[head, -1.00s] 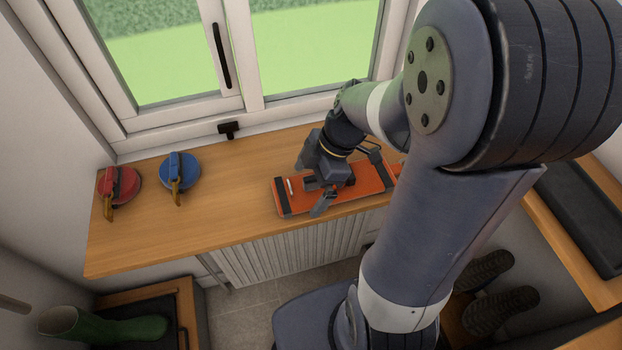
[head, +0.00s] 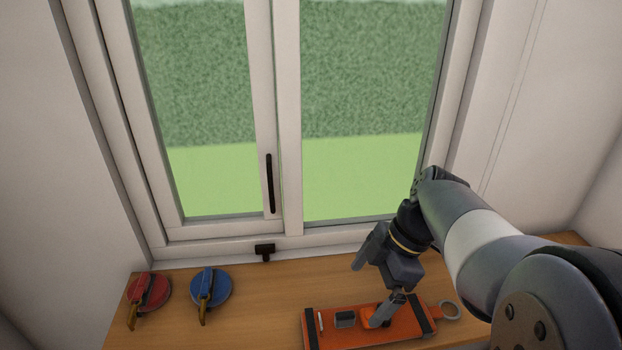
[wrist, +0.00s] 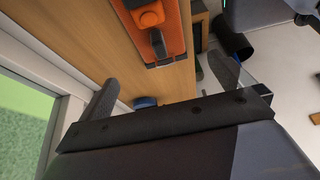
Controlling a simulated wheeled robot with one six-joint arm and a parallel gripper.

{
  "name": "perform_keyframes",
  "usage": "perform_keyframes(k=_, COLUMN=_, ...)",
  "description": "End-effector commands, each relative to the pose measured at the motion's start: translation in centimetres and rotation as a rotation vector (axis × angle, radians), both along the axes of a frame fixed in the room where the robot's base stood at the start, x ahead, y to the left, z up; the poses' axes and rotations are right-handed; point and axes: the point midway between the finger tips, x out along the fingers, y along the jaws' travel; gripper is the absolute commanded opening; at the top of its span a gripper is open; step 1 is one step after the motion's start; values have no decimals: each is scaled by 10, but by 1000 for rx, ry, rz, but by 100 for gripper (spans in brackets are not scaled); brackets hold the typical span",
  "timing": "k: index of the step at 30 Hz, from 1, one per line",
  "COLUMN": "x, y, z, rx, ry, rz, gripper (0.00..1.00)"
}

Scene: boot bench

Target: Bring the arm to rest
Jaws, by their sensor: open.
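My gripper (head: 376,289) is open and empty in the head view. Its two fingers are spread wide, above the orange board-like case (head: 345,338) on the wooden bench top. One finger overlaps the case in the picture, and I cannot tell whether it touches. In the wrist view my gripper (wrist: 163,88) also shows its fingers far apart with nothing between them. The orange case (wrist: 171,20) lies at the top of that view, apart from the fingers. My arm reaches in from the right in the head view.
A red suction cup (head: 154,292) and a blue suction cup (head: 221,288) stand at the left of the wooden bench top (head: 262,308). The window (head: 285,120) with its black handle (head: 269,185) is behind. The bench between the blue cup and the case is clear.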

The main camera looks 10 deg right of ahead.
Motion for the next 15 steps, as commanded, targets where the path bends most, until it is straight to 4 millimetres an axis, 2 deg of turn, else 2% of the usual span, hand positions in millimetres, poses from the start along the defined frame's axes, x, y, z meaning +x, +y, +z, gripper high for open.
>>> perform_keyframes(k=8, x=0, y=3, z=-6, rx=1, ry=1, rz=1, gripper=100)
perform_keyframes(k=15, x=-1, y=19, z=-41, rx=3, ry=6, rz=4, gripper=100)
